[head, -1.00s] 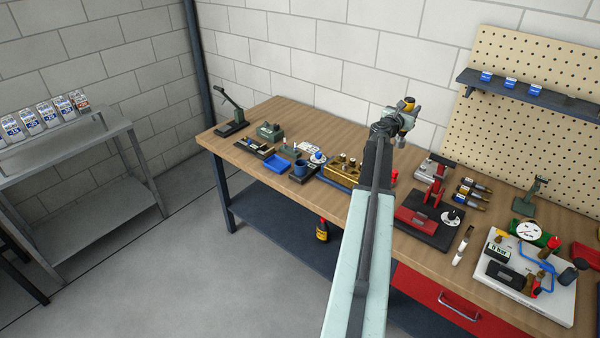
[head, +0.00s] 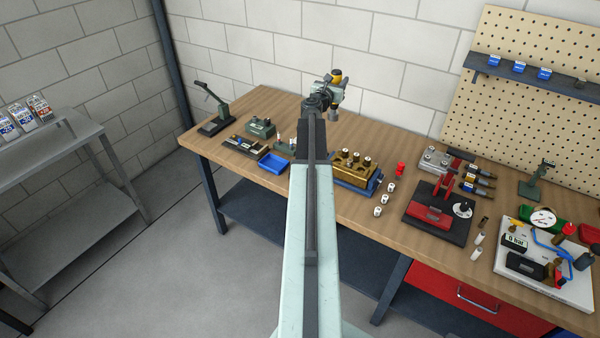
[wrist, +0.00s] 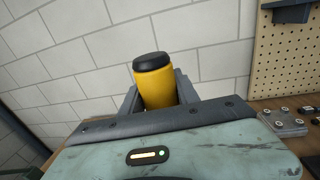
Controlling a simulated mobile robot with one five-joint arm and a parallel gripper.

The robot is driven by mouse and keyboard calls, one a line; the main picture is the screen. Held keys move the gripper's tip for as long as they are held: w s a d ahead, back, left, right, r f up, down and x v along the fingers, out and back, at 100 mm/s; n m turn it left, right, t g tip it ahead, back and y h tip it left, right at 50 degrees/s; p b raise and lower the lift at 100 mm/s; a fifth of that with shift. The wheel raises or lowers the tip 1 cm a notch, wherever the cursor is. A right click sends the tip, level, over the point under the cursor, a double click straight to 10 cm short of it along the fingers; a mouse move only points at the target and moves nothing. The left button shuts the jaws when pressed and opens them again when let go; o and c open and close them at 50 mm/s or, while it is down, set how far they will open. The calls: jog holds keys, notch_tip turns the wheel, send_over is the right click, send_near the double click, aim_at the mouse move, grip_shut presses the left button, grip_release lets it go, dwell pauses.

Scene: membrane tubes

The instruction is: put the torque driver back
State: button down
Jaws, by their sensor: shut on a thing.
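The torque driver (wrist: 153,82) has a yellow handle with a black end cap. It stands nearly upright between the jaws of my gripper (wrist: 160,100) in the wrist view, and the jaws are shut on it. In the head view its yellow top (head: 335,74) shows above my gripper (head: 332,90), held over the back of the workbench (head: 240,140) near the wall. The driver's lower end is hidden. I cannot tell which spot on the bench is its holder.
A brass block (head: 352,168) in a blue tray stands right of my arm, with small white cylinders (head: 380,211) in front. A red and black fixture (head: 432,214) and a white gauge board (head: 545,265) are further right.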

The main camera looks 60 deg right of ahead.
jog(key=w+a+f+n+t+y+b, duration=0.8)
jog(key=w+a+f+n+t+b, duration=0.15)
jog(key=a+f+t+b, duration=0.3)
notch_tip(320, 180, down, 10)
jog(key=b, duration=0.9)
jog(key=shift+s+a+b, duration=0.15)
jog(key=shift+s+b, duration=0.2)
jog(key=shift+b, duration=0.05)
jog(key=c, duration=0.9)
grip_release()
jog(key=shift+n, duration=0.25)
jog(key=v, duration=1.2)
